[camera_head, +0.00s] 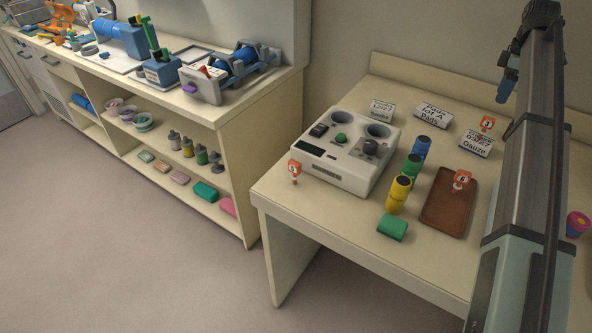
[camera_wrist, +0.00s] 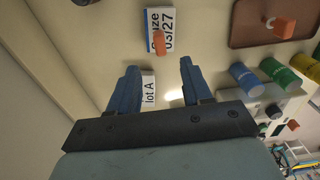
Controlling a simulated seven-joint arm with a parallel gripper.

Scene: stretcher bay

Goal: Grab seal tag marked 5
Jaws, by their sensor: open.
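One tag (camera_head: 295,169) stands at the left by the white device. A second tag (camera_head: 461,179) stands on the brown tray (camera_head: 436,218). A third tag (camera_head: 487,124) stands at the back by the Gauze card (camera_head: 476,146). Their numbers are too small to read surely. My gripper (camera_head: 508,78) is above the back right of the table. In the wrist view it (camera_wrist: 159,66) is open and empty, with an orange tag (camera_wrist: 159,43) over the Gauze card beyond its fingertips. The tray's tag (camera_wrist: 283,27) is at upper right.
The white device (camera_head: 328,151) fills the table's left. Blue, green and yellow cylinders (camera_head: 398,191) stand between it and the tray. A green block (camera_head: 392,228) lies at the front. The Pads card (camera_head: 433,111) and another card (camera_head: 382,109) stand at the back.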

